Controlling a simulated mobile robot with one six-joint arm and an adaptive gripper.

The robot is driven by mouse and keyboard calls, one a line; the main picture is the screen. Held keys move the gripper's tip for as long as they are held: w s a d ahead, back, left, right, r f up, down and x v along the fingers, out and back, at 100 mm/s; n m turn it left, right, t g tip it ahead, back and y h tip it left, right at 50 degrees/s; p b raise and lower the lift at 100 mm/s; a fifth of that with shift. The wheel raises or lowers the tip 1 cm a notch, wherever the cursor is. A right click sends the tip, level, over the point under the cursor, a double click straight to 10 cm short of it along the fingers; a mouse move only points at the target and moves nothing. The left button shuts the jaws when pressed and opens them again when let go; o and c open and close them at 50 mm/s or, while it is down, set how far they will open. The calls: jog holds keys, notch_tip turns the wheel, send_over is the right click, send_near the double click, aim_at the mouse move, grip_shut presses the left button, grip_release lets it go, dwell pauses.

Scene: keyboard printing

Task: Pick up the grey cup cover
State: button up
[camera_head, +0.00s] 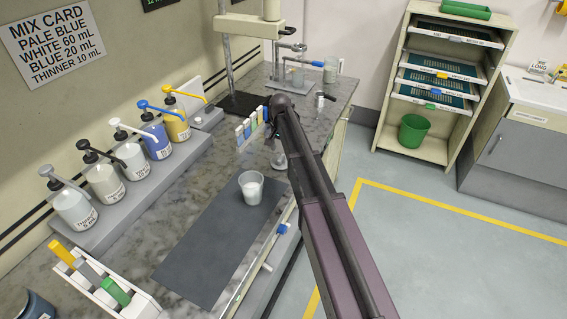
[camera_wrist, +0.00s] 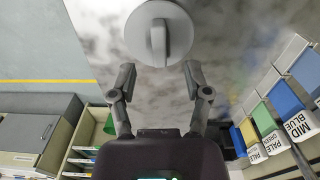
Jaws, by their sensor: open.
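The grey cup cover (camera_wrist: 158,32) is a round disc with a raised bar handle across its middle. In the wrist view it lies at the top centre on the marbled counter. My gripper (camera_wrist: 160,77) is open, with its two fingers apart and nothing between them. The cover shows beyond the fingertips, centred between them and apart from them. In the head view my arm reaches over the counter's right side and mostly hides the gripper and the cover.
A clear cup of white liquid (camera_head: 251,187) stands on a dark mat (camera_head: 205,245). Pump bottles (camera_head: 130,157) line the wall. The counter (camera_head: 190,190) has bare room between bottles and mat.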

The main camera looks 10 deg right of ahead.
aim_at(281, 157)
jog(key=shift+f+b, duration=2.5)
jog(key=shift+f, duration=0.1)
grip_shut()
